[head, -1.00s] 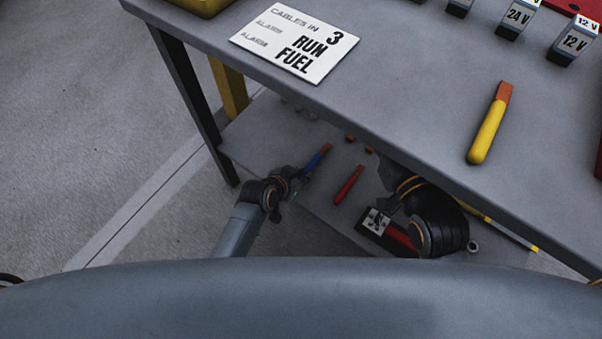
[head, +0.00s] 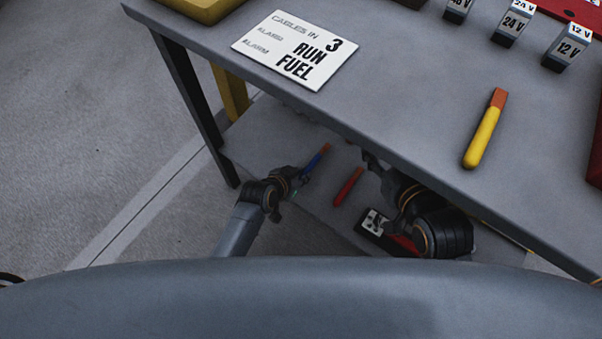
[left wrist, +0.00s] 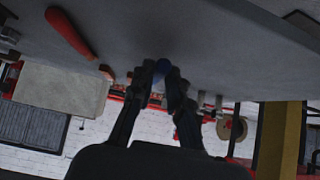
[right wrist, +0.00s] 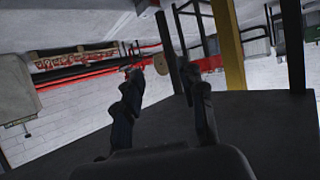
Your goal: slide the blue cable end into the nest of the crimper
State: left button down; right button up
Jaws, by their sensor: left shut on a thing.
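The blue cable end (head: 314,161), with an orange-brown tip, is under the table top in the head view, above the lower shelf. My left gripper (head: 302,176) is shut on it; the left wrist view shows a bit of the blue cable end (left wrist: 162,67) between the fingers. My right gripper (head: 371,161) is under the table edge, to the right of the blue cable end and apart from it. In the right wrist view its fingers (right wrist: 162,80) are spread with nothing seen between them. I cannot make out the crimper or its nest for certain.
A red cable end (head: 348,186) lies on the lower shelf (head: 258,140) between my grippers. A black-and-white patterned item (head: 373,222) is beside my right arm. The table top (head: 400,100) overhangs the shelf; a yellow cable end (head: 484,130) and a sign (head: 295,50) lie on it.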

pick_arm(q)
jog(key=shift+r+p, duration=0.8)
jog(key=shift+p, duration=0.05)
jog(key=shift+r, duration=0.1)
pick_arm(e)
jog(key=s+d+f+g+h, duration=0.1)
jog(key=s+d+f+g, duration=0.2)
jog(key=s+f+g, duration=0.2)
jog(key=shift+s+f+h, duration=0.3)
jog(key=shift+s+f, duration=0.25)
jog(key=shift+s, duration=0.65)
jog(key=shift+a, duration=0.15)
